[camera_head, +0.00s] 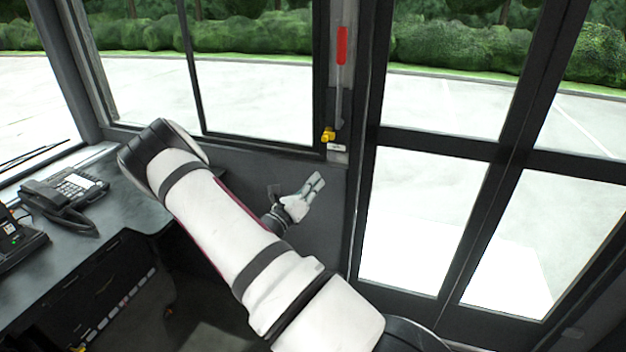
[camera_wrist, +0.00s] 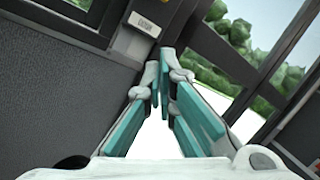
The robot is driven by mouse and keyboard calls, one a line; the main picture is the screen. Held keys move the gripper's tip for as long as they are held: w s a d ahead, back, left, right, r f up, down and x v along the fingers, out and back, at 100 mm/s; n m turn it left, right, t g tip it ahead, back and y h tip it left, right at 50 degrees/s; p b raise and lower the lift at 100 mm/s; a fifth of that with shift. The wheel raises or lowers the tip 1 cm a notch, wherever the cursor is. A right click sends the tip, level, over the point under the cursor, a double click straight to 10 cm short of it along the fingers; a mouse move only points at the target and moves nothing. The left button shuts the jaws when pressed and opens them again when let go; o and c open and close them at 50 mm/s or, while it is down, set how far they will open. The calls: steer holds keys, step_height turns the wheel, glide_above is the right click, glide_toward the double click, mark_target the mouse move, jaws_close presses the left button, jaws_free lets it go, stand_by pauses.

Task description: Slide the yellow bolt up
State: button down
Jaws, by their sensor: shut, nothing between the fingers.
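The yellow bolt (camera_head: 328,135) sits low on the narrow post between the side window and the glass door, just above a small pale label plate (camera_head: 336,148). In the wrist view the label plate (camera_wrist: 143,24) shows at the top, with a bit of yellow at the upper frame edge. My gripper (camera_head: 317,183) is below the bolt and apart from it, in front of the dark lower wall panel. In the wrist view its teal-padded fingers (camera_wrist: 163,88) come together at the tips, with nothing between them.
A red handle (camera_head: 342,46) on a grey lever stands above the bolt on the same post. The framed glass door (camera_head: 430,190) is to the right. A desk (camera_head: 130,205) with a telephone (camera_head: 65,190) is at the left. The space around my gripper looks clear.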

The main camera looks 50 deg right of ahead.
steer(key=w+d+r, duration=0.2)
steer(key=d+r, duration=0.3)
steer(key=d, duration=0.2)
steer(key=shift+w+p, duration=0.3)
steer(key=shift+p, duration=0.1)
steer(key=shift+d, duration=0.1)
step_height(320, 180, up, 9)
steer(key=p, duration=0.4)
glide_above(329, 136)
steer(key=s+a, duration=0.2)
steer(key=a, duration=0.2)
steer(key=shift+w+a+r, duration=0.1)
steer(key=shift+w+a, duration=0.05)
steer(key=shift+a, duration=0.05)
